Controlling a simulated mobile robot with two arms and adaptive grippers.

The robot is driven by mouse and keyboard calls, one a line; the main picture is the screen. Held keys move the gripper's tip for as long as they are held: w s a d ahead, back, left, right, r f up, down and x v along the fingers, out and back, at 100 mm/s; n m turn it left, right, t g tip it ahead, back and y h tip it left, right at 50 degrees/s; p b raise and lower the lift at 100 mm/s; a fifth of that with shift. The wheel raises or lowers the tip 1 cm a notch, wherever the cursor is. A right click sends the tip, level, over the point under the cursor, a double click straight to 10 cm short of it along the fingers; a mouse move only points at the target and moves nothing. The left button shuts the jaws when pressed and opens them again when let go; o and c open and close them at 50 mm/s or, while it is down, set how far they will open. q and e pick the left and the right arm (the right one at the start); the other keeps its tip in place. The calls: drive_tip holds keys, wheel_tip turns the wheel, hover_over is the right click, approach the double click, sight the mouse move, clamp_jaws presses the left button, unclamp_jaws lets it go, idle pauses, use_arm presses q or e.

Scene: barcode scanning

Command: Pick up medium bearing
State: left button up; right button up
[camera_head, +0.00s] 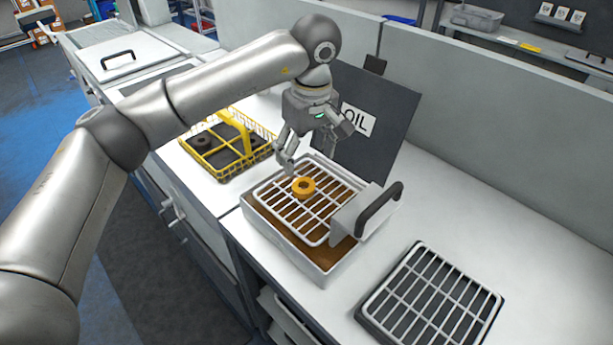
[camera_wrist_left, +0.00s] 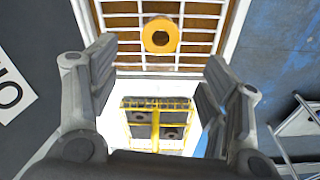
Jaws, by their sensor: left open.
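An orange-yellow ring-shaped bearing (camera_head: 303,187) lies flat on the white wire rack of the oil tray. It also shows at the top of the left wrist view (camera_wrist_left: 160,36), beyond the fingers. My left gripper (camera_head: 318,150) is above the back part of the tray, open and empty, and apart from the bearing. In the left wrist view its two fingers (camera_wrist_left: 158,85) stand wide apart. A yellow wire basket (camera_head: 222,168) left of the tray holds dark round parts; they also show between the fingers in the left wrist view (camera_wrist_left: 142,116). My right gripper is not in view.
The oil tray (camera_head: 285,245) holds brown liquid under the rack (camera_head: 325,228), with a black-handled end piece (camera_head: 368,212) at its right. A dark panel marked OIL (camera_head: 385,105) stands behind. Another rack (camera_head: 432,300) lies at front right.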

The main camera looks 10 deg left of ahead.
sight(304, 185)
use_arm(q)
drive_tip(key=f, duration=0.3)
drive_tip(key=shift+s+a+p, duration=0.15)
drive_tip(key=shift+s+p, duration=0.15)
drive_tip(key=shift+s, duration=0.05)
drive_tip(key=shift+w+f, duration=0.1)
drive_tip(key=shift+f, duration=0.2)
drive_tip(key=f, duration=0.1)
drive_tip(key=f+p, duration=0.1)
drive_tip(key=f, duration=0.1)
drive_tip(key=f+p, duration=0.1)
drive_tip(key=shift+w+f, duration=0.15)
drive_tip(key=shift+w, duration=0.2)
drive_tip(key=shift+f, duration=0.3)
drive_tip(key=shift+a+f, duration=0.1)
drive_tip(key=shift+w, duration=0.1)
drive_tip(key=shift+c, duration=1.5)
drive_tip(key=c, duration=0.7)
drive_tip(key=shift+c, duration=1)
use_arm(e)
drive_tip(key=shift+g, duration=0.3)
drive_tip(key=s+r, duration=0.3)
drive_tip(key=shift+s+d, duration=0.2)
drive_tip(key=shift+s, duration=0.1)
